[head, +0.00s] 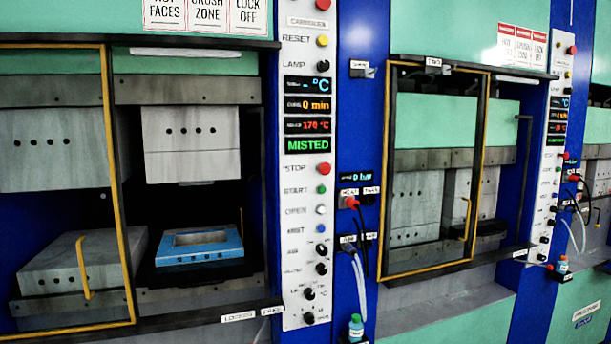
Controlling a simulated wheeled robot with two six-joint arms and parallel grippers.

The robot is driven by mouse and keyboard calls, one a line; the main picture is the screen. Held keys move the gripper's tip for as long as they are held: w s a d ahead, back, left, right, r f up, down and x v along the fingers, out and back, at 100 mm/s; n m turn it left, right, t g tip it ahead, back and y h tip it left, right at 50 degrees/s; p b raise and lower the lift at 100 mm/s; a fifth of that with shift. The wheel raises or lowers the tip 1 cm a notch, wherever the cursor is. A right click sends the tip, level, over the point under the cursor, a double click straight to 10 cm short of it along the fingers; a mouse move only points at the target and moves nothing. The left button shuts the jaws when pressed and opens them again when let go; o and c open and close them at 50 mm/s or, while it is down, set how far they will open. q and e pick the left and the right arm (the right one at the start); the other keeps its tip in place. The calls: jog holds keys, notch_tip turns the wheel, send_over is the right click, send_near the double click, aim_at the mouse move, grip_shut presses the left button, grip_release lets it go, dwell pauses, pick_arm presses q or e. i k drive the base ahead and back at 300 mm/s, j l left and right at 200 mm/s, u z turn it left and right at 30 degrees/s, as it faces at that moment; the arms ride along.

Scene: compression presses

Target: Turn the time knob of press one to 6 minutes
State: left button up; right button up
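The nearer press fills the left of the head view, with its white control panel (307,160) in the middle. I take it for press one, but no "one" label shows. The panel's time display (307,105) reads "0 min", above a display reading 170 °C and a green "MISTED" line. Several black knobs sit low on the panel: an upper knob (321,250), one below it (321,268), a third (310,294) and a bottom knob (309,318). Their small labels are too blurred to tell which is the time knob. Neither gripper is in view.
A yellow-edged guard door (117,200) covers the left part of the press; a blue mould (199,246) lies on its lower platen. Press two (455,160) stands to the right with its own panel (555,150). Cables and a bottle (356,328) are on the blue column between them.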

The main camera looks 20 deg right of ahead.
aim_at(308, 317)
jog(key=i+l+z, duration=0.1)
jog(key=z, duration=0.25)
jog(key=i+l+z, duration=0.1)
jog(key=z, duration=0.3)
jog(key=i+z, duration=0.15)
jog(key=z, duration=0.2)
